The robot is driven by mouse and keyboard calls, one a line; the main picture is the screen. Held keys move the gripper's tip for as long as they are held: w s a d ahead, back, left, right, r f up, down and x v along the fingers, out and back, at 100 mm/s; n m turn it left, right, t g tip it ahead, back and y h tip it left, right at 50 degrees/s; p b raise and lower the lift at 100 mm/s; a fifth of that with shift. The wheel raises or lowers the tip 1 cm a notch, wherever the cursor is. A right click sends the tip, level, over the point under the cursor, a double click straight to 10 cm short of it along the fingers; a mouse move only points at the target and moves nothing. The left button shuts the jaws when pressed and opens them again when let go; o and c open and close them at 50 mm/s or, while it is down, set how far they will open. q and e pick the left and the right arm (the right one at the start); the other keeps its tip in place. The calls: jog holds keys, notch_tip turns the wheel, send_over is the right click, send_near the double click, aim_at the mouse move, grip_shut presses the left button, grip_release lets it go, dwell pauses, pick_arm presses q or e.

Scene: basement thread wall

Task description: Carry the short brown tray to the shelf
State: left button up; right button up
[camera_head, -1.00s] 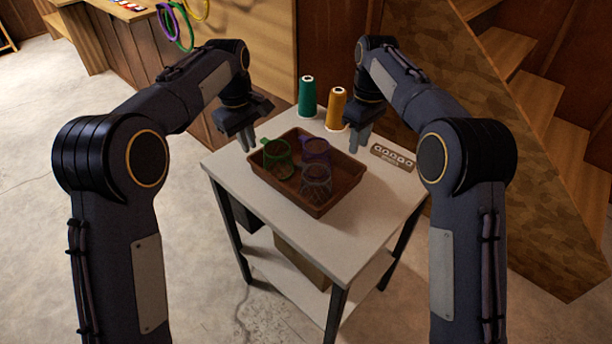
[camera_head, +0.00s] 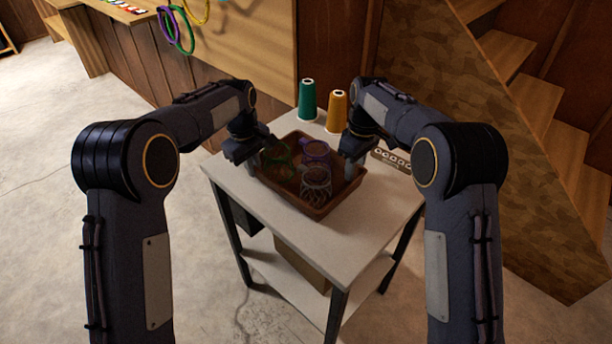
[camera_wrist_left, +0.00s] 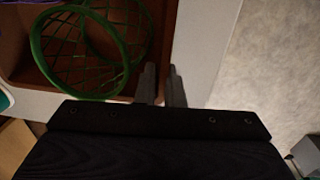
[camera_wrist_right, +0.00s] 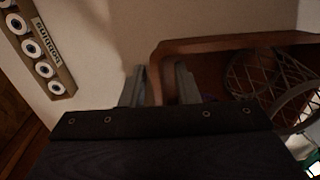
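The brown tray (camera_head: 283,197) lies flat on a small white-topped stand and holds a green mesh cup (camera_head: 279,157), a purple cup (camera_head: 315,150) and a grey wire cup (camera_head: 316,183). My left gripper (camera_head: 258,162) is down at the tray's left end. In the left wrist view its fingers (camera_wrist_left: 162,85) stand close together at the tray's wall; whether they press on it I cannot tell. My right gripper (camera_head: 352,165) is at the right end. In the right wrist view its open fingers (camera_wrist_right: 160,85) stand either side of the wall, with a gap showing. The shelf is not clearly identifiable.
A green thread cone (camera_head: 307,100) and an orange one (camera_head: 337,112) stand behind the tray on the white stand top (camera_head: 345,235). A holder with several round spools (camera_wrist_right: 42,50) lies right of the tray. Wooden stairs (camera_head: 540,110) rise at right. Floor is clear at left.

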pick_arm(q)
grip_shut()
pick_arm(e)
jog(key=shift+c, duration=1.1)
grip_shut()
pick_arm(q)
jog(key=shift+r, duration=0.1)
pick_arm(e)
jog(key=shift+r, duration=0.1)
